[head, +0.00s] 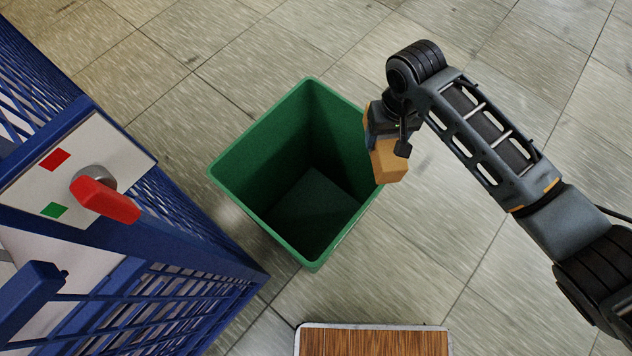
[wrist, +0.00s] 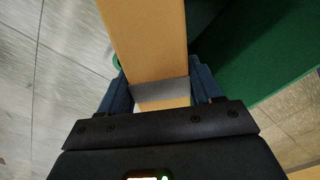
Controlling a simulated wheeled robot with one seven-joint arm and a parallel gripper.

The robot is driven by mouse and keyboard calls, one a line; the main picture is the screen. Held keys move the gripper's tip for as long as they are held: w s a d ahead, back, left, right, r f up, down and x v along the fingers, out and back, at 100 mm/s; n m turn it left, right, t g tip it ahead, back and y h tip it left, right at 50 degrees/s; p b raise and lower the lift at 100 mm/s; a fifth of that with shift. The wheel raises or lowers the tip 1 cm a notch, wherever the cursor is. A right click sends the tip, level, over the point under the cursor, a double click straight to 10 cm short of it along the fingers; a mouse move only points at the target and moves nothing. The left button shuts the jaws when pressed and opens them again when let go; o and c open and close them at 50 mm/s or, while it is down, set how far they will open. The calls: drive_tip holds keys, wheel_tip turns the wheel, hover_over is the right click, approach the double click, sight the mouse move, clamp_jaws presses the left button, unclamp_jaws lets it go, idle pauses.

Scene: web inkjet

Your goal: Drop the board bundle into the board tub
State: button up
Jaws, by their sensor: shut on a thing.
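The board bundle (head: 388,162) is a tan block held in my gripper (head: 386,140) at the right edge of the tub in the head view. In the wrist view the bundle (wrist: 145,40) shows as a long tan bar with a grey band, between the two fingers of my gripper (wrist: 160,92). The board tub (head: 315,205) is a green, square, open-topped bin on the floor, and its visible inside looks empty. Its green wall (wrist: 265,50) shows right of the bundle in the wrist view. The gripper's fingers are partly hidden in the head view.
A blue mesh cage (head: 200,290) stands at the left, with a panel bearing a red handle (head: 105,200). A wooden-topped surface with a pale rim (head: 375,342) is at the bottom edge. The tiled floor (head: 450,250) is clear around the tub's right side.

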drive_tip(key=a+r+n+p, duration=0.1)
drive_tip(key=a+n+p, duration=0.15)
drive_tip(key=a, duration=1.25)
drive_tip(key=shift+n, duration=0.25)
drive_tip(key=f+b, duration=0.2)
drive_tip(key=b, duration=0.1)
drive_tip(key=f+b, duration=0.3)
drive_tip(key=b, duration=0.1)
drive_tip(key=shift+w+d+f, duration=0.15)
drive_tip(key=shift+d+f, duration=0.05)
drive_tip(key=o, duration=1.3)
drive_tip(key=shift+o, duration=0.2)
wheel_tip(320, 180, up, 8)
